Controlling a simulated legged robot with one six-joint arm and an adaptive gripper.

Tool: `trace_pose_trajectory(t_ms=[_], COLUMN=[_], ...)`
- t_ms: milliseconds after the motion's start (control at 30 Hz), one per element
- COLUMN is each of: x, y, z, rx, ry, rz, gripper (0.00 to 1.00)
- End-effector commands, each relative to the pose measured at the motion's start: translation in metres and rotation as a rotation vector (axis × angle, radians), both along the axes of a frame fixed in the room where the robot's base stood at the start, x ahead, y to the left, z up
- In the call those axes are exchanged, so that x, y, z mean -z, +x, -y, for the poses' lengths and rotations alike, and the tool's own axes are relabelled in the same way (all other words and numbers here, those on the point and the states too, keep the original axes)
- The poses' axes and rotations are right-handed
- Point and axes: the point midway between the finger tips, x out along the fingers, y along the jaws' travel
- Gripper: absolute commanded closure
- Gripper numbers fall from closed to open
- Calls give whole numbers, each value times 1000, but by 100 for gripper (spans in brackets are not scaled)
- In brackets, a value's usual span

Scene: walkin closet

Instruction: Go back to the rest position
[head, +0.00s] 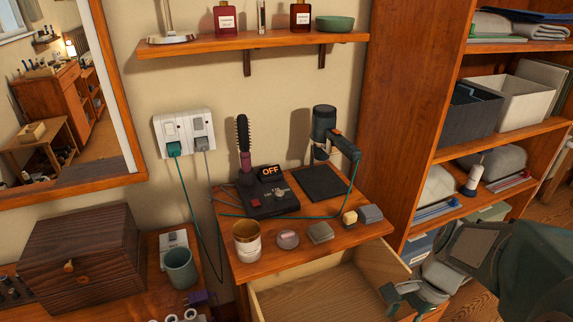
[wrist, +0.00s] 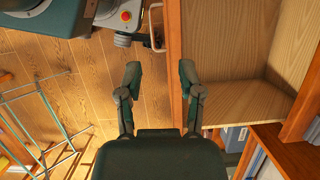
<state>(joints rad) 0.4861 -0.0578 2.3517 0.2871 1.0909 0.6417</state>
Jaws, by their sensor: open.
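My gripper (head: 408,291) is at the lower right in the head view, beside the front right corner of the open drawer (head: 330,296). In the wrist view my gripper (wrist: 159,90) points down with its two fingers spread apart. Nothing is between the fingers; wooden floor shows there. The open drawer (wrist: 225,98) lies just right of the fingers in the wrist view, and its visible inside is bare. I cannot tell whether a finger touches the drawer's edge.
A small table (head: 270,268) above the drawer holds a hairbrush (head: 244,143), a hair dryer (head: 327,125), a switch box showing OFF (head: 268,197) and a jar (head: 247,241). Shelves (head: 480,140) stand right. A wire rack (wrist: 45,125) stands left in the wrist view.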

Motion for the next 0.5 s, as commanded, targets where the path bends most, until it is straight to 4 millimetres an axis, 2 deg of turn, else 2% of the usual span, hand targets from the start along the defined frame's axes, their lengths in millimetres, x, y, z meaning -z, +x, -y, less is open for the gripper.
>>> trace_pose_trajectory(t_ms=[100, 500], x=[-24, -96], y=[0, -18], z=[-17, -68], rx=[-221, -938], ry=[-93, -407], rz=[133, 543], gripper=[52, 52])
